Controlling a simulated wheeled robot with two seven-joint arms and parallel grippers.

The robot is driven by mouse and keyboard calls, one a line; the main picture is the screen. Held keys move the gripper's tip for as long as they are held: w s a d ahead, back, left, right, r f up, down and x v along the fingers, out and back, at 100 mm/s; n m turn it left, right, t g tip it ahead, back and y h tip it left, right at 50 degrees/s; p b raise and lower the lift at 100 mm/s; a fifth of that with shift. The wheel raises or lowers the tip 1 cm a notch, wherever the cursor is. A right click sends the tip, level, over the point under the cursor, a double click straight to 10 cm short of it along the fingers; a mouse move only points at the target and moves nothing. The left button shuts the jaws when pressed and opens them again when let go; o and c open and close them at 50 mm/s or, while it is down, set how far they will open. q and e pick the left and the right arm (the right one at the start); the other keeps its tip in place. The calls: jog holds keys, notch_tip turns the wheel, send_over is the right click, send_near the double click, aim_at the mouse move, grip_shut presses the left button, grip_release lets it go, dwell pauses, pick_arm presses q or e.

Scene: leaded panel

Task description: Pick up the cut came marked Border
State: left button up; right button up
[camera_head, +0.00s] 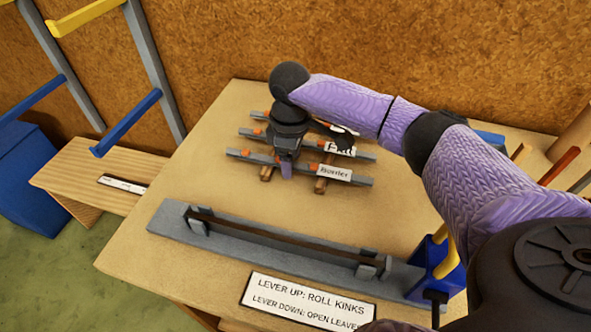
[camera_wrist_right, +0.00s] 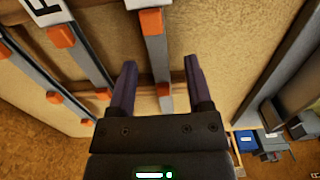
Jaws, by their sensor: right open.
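The came marked Border (camera_head: 308,168) is the nearest of three grey cames lying side by side in the head view. Its white label is near its right end, and an orange piece is near its left end. My right gripper (camera_head: 286,166) points down over the left part of this came, with a finger in front of it. In the right wrist view, the open right gripper (camera_wrist_right: 160,85) has a grey came (camera_wrist_right: 156,55) with orange pieces between its fingers. No readable Border label shows there, and contact cannot be told. My left gripper is out of view.
Two other labelled cames lie just behind, resting on wooden strips (camera_head: 325,184). A long grey fixture (camera_head: 180,228) with a dark bar stands in front, with a blue lever box (camera_head: 428,258) at its right.

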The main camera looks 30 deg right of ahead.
jog(key=shift+r, duration=0.1)
jog(key=shift+c, duration=0.6)
grip_shut()
